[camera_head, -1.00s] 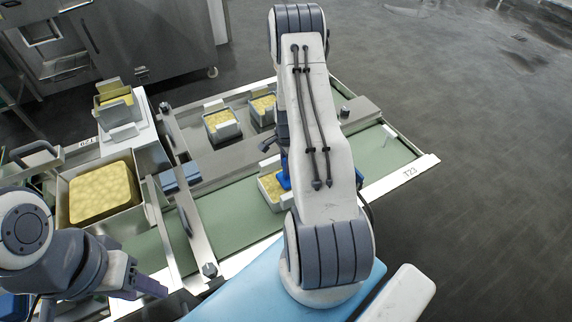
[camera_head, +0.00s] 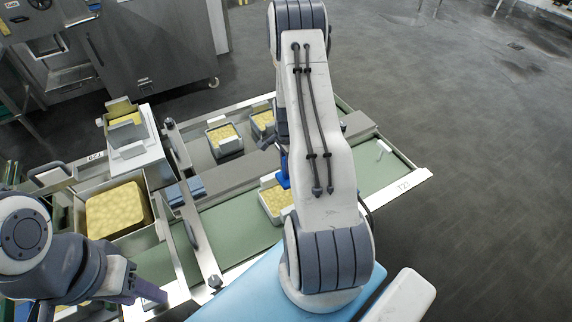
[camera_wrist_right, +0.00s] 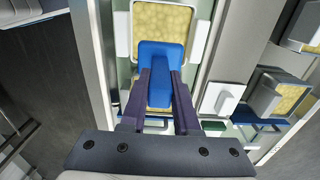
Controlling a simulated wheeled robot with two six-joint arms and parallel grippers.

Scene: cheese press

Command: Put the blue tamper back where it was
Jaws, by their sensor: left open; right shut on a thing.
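The blue tamper (camera_head: 284,172) is partly hidden behind my right arm in the head view. The right wrist view shows it (camera_wrist_right: 161,58) between the dark fingers of my right gripper (camera_wrist_right: 160,84), which is shut on it. In both views it overlaps a mould of yellow curd (camera_head: 274,202), also in the wrist view (camera_wrist_right: 161,20). It appears to be above the mould; I cannot tell the gap. My left gripper (camera_head: 150,292) is open and empty at the lower left, near the bench's front edge.
Two more curd moulds (camera_head: 223,138) (camera_head: 263,121) stand on the farther green strip. A large curd tub (camera_head: 116,211) and a mould on a scale (camera_head: 124,124) are at the left. A blue-grey block (camera_head: 185,191) lies beside the metal rail. The green strip (camera_head: 232,226) left of the near mould is clear.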

